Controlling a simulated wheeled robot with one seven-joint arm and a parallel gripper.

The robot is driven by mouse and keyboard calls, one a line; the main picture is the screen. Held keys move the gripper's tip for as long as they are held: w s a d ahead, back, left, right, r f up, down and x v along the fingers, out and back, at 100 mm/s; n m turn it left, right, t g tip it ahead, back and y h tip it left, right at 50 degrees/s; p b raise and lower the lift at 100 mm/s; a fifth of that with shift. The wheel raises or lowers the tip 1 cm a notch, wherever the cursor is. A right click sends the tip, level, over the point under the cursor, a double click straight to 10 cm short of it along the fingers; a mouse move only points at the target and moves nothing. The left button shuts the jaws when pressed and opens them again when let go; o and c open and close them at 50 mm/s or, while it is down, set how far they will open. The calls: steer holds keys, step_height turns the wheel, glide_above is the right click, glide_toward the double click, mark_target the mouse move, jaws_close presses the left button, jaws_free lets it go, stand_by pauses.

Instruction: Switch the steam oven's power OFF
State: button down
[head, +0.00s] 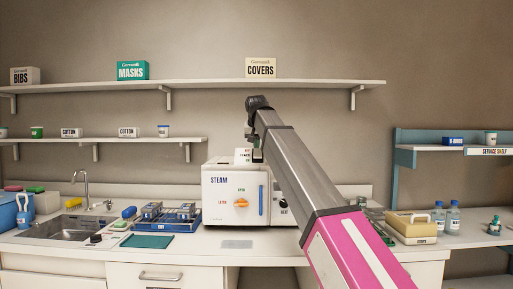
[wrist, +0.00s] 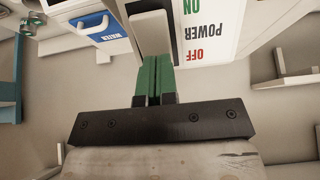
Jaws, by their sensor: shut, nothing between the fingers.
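The white steam oven (head: 222,190) stands on the counter, marked STEAM, with an orange knob and a blue handle on its front. A small white POWER panel stands on its top; in the wrist view its label (wrist: 203,35) appears upside down, with green ON farther up and red OFF nearer my gripper. Beside the label is the power switch (wrist: 152,30), a pale rocker in a dark frame. My gripper (wrist: 154,62) is shut and empty, its green fingertips at the switch's lower edge. I cannot tell whether they touch it, or how the rocker is set.
My arm hides the oven's right side in the head view. Blue instrument trays (head: 165,217) and a green mat (head: 147,241) lie left of the oven. A beige box (head: 411,226) and bottles (head: 453,217) stand right. A wall shelf (head: 210,84) runs above.

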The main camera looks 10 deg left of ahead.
steer(key=v, duration=0.9)
steer(key=shift+s, duration=0.1)
